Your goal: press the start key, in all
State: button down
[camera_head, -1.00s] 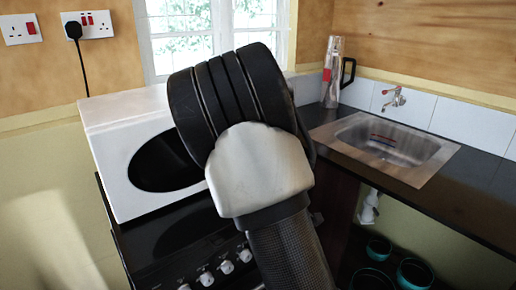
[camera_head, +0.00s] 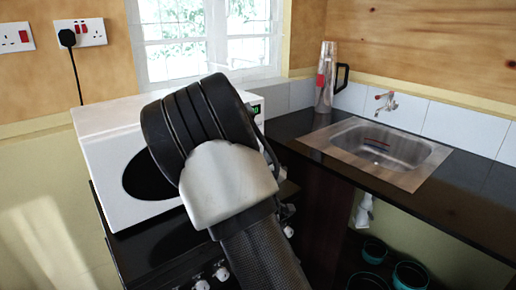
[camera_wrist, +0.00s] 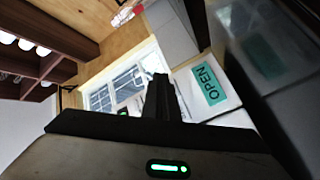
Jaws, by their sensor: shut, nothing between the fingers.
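A white microwave (camera_head: 105,150) with a dark oval window stands on the black cooker in the head view. My arm covers its right part, and a small green display (camera_head: 256,109) shows just past my wrist. In the wrist view a teal key marked OPEN (camera_wrist: 208,84) sits on a pale panel, right of my gripper (camera_wrist: 160,80). The gripper's dark fingers are together, with nothing seen between them. They hide part of the panel. I cannot make out a start key in either view, nor whether the fingertips touch anything. In the head view my fingers are hidden behind my wrist.
The black cooker (camera_head: 165,255) has white knobs on its front. A dark worktop (camera_head: 440,205) with a steel sink (camera_head: 385,150) and a flask (camera_head: 326,80) lies to the right. Sockets (camera_head: 80,33) and a black cable are on the left wall; a window is behind.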

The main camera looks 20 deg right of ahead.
jog(key=shift+w+a, duration=0.3)
jog(key=shift+w, duration=0.4)
jog(key=shift+w, duration=0.1)
dwell(1.5)
jog(key=shift+w+a, duration=0.15)
jog(key=shift+w, duration=0.15)
